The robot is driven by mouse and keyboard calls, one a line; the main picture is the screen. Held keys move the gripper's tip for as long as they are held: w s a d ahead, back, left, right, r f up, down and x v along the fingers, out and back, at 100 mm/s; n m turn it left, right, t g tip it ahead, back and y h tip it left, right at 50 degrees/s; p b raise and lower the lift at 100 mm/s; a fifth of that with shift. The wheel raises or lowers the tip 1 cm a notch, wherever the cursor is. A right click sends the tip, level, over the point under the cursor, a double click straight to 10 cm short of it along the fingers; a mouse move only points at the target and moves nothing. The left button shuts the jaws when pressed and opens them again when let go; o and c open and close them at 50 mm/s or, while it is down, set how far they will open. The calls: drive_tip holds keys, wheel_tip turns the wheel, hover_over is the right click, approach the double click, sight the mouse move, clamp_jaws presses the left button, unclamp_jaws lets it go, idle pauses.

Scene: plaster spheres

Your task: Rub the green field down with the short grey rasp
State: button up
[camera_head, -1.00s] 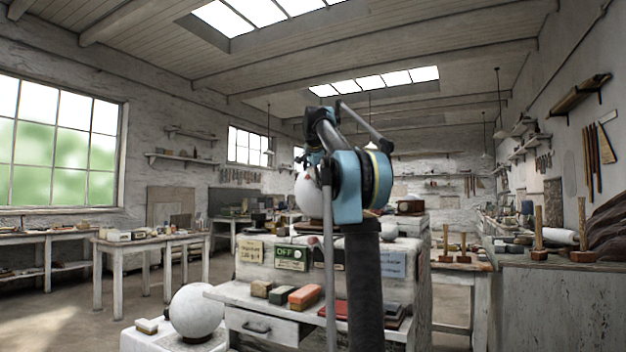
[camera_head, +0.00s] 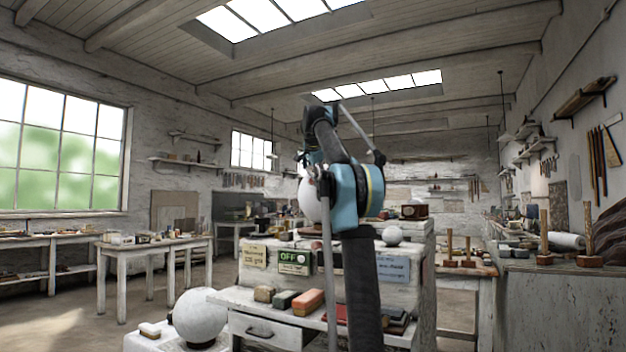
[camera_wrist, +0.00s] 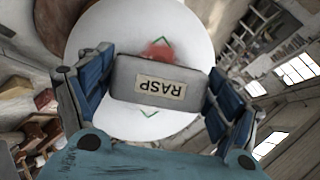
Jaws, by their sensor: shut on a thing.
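My gripper (camera_wrist: 158,88) is shut on a short grey rasp (camera_wrist: 122,78), a block whose label reads RASP upside down. The rasp is in front of a large white sphere (camera_wrist: 100,48) in the wrist view; I cannot tell whether they touch. Green corner marks (camera_wrist: 150,114) show on the sphere above and below the rasp, and a red smear (camera_wrist: 158,50) lies at the rasp's upper edge. The rasp hides the area between the marks. In the head view the sphere (camera_head: 308,198) stands behind my arm, which hides much of it; the rasp cannot be made out there.
A cabinet (camera_head: 262,300) carries signs, including a green OFF sign (camera_head: 294,261), and several coloured blocks (camera_head: 308,300) on its ledge. Another white sphere (camera_head: 200,316) sits at lower left.

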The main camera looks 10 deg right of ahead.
drive_tip(key=shift+s+d+f, duration=0.1)
drive_tip(key=shift+s+f, duration=0.15)
drive_tip(key=shift+s, duration=0.4)
drive_tip(key=shift+s+d+f, duration=0.1)
drive_tip(key=shift+s+f, duration=0.1)
drive_tip(key=shift+s, duration=0.4)
drive_tip(key=shift+a, duration=0.15)
drive_tip(key=shift+w+a+m+g+h, duration=0.5)
drive_tip(key=shift+w+a+m+h, duration=0.3)
drive_tip(key=shift+w+a+h, duration=0.55)
drive_tip(key=shift+w+d+f, duration=0.3)
drive_tip(key=shift+w, duration=0.05)
drive_tip(key=shift+s, duration=0.1)
